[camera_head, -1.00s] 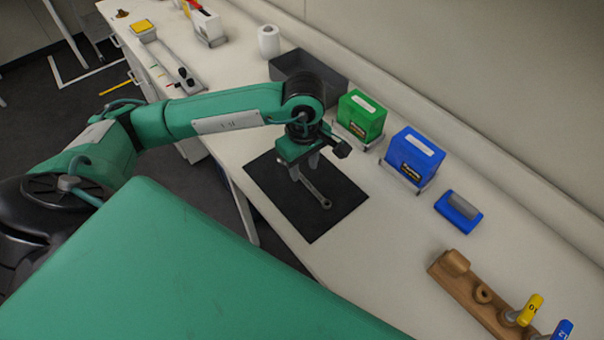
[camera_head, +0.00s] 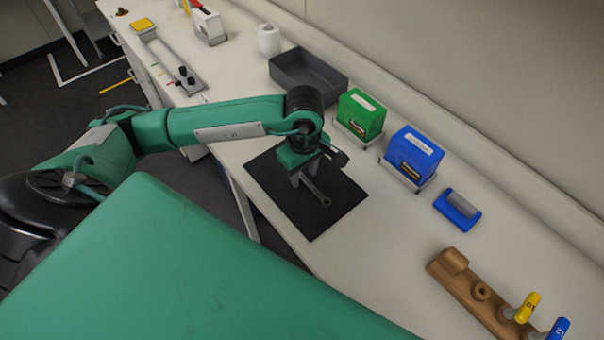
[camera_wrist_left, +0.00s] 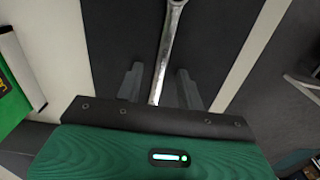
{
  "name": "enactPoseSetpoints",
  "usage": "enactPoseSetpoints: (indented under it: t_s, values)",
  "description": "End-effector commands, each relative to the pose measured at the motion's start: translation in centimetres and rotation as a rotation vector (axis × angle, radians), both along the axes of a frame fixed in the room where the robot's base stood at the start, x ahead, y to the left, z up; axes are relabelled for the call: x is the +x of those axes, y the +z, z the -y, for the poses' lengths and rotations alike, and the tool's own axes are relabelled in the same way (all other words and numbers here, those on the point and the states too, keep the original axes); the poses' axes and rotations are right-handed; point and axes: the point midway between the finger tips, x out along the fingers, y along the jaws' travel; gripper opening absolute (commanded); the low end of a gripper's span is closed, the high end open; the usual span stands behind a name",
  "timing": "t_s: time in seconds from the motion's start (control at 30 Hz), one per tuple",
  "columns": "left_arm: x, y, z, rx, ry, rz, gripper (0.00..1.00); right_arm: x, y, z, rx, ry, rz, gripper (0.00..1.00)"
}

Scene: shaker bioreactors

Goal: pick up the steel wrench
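The steel wrench (camera_head: 318,193) lies on the black mat (camera_head: 335,215) on the bench, its ring end pointing toward the front right. My left gripper (camera_head: 304,182) is over the mat, pointing down at the wrench. In the left wrist view the wrench (camera_wrist_left: 168,45) runs lengthwise between the two fingers of my left gripper (camera_wrist_left: 158,88). The fingers are open, with a gap on both sides of the shaft. The near end of the wrench is hidden behind the gripper body. My right gripper is not in view.
A grey tray (camera_head: 300,83) stands behind the arm. A green box (camera_head: 361,116) and a blue box (camera_head: 412,158) stand right of the mat. A blue block (camera_head: 457,211) and a wooden holder (camera_head: 465,290) are further right. The bench between mat and holder is clear.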

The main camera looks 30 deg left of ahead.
Motion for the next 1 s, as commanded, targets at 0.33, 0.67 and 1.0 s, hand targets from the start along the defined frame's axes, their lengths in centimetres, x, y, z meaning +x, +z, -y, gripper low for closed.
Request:
enactPoseSetpoints:
  t_s: [0.33, 0.67, 1.0]
  values:
    - [0.0, -0.1, 0.0, 0.000, 0.000, 0.000, 0.00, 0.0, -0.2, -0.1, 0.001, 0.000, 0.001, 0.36]
    - [0.0, 0.0, 0.0, 0.000, 0.000, 0.000, 0.00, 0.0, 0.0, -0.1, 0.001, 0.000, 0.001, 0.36]
    - [0.2, 2.9, 0.0, -0.001, 0.000, 0.007, 0.00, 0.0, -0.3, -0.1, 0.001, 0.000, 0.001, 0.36]
